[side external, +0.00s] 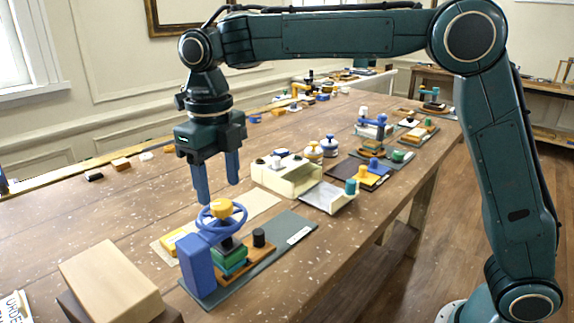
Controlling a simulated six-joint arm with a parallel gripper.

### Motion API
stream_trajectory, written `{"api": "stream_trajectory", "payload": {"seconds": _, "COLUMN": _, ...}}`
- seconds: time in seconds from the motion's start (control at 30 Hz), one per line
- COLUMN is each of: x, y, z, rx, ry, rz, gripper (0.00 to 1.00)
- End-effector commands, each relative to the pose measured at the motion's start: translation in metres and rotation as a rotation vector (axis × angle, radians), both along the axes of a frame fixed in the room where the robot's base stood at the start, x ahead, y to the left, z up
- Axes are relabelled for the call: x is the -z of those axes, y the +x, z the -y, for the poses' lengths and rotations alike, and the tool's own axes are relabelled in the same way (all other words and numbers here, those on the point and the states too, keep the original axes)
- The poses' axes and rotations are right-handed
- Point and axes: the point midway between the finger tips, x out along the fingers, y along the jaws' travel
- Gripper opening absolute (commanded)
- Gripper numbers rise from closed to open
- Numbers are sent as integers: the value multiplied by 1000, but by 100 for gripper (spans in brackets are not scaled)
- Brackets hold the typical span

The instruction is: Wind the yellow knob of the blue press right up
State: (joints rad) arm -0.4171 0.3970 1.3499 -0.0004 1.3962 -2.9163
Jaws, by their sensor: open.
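The blue press stands at the near left of the table, with a tall blue block (198,266) at its left side. A blue handwheel (238,220) sits on top of it, with the yellow knob (221,207) above the wheel. Under the wheel are a dark ram and a green block (230,257) on an orange-brown base. My gripper (217,196) points down with its two blue fingers apart. It is empty and hangs just above the yellow knob. Whether the fingertips reach down beside the knob cannot be told from this view.
A pale wooden box (110,279) stands at the front left. A black peg (259,238) stands on the base right of the wheel. The table's left middle is mostly clear.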

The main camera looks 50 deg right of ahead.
Motion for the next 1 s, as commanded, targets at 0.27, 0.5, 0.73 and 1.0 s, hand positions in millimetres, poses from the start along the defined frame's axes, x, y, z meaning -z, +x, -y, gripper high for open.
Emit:
{"api": "stream_trajectory", "payload": {"seconds": 0.27, "x": -42, "y": 0, "z": 0, "rx": 0, "ry": 0, "rz": 2, "gripper": 55}}
{"api": "stream_trajectory", "payload": {"seconds": 0.5, "x": -71, "y": 0, "z": 0, "rx": 0, "ry": 0, "rz": -1, "gripper": 55}}
{"api": "stream_trajectory", "payload": {"seconds": 0.73, "x": -88, "y": 1, "z": 0, "rx": 0, "ry": 0, "rz": -2, "gripper": 55}}
{"api": "stream_trajectory", "payload": {"seconds": 1.0, "x": -95, "y": 0, "z": 0, "rx": 0, "ry": -2, "rz": -3, "gripper": 55}}
